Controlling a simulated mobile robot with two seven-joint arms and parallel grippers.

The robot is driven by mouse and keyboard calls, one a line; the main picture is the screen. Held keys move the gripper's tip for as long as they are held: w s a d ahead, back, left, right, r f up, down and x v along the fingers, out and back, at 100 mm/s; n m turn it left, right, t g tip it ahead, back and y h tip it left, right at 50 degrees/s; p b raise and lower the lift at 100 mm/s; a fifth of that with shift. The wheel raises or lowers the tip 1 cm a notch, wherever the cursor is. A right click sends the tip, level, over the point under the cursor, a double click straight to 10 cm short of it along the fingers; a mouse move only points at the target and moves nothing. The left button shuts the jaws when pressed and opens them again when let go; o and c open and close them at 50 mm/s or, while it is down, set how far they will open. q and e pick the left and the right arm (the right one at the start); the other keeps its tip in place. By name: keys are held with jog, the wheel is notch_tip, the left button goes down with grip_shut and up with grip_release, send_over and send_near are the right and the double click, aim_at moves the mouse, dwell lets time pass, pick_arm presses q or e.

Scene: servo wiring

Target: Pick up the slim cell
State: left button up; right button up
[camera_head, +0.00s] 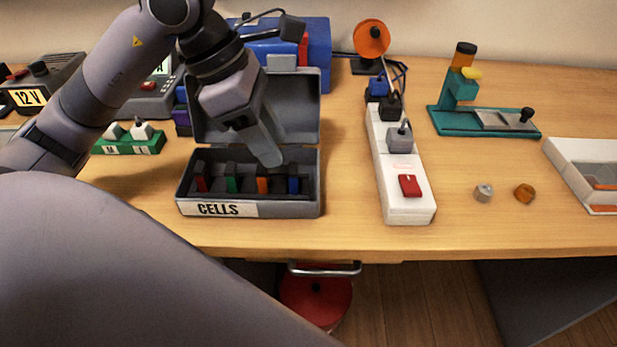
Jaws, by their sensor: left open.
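An open grey case labelled CELLS (285,208) stands on the table with its lid raised at the back. Several slim dark cells stand upright in it in a row, with a red-marked cell (201,184), a green-marked cell (231,184), an orange-marked cell (263,185) and a blue-marked cell (293,184). I cannot tell which is the slim cell. My left gripper (268,160) points down over the case, with its tips just above and behind the orange-marked cell. It is open and appears empty. One finger hides most of the other. My right gripper is out of view.
A white power strip (404,205) with a red switch lies right of the case. A blue box (318,55) stands behind the lid. A green block (110,145) is at left, a teal stand (470,122) at right. Bare table lies around two small knobs (484,193).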

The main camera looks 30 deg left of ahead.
aim_at(294, 182)
pick_arm(q)
jog(key=x, duration=0.6)
jog(key=shift+s+d+r, duration=0.1)
jog(key=shift+d, duration=0.2)
grip_shut()
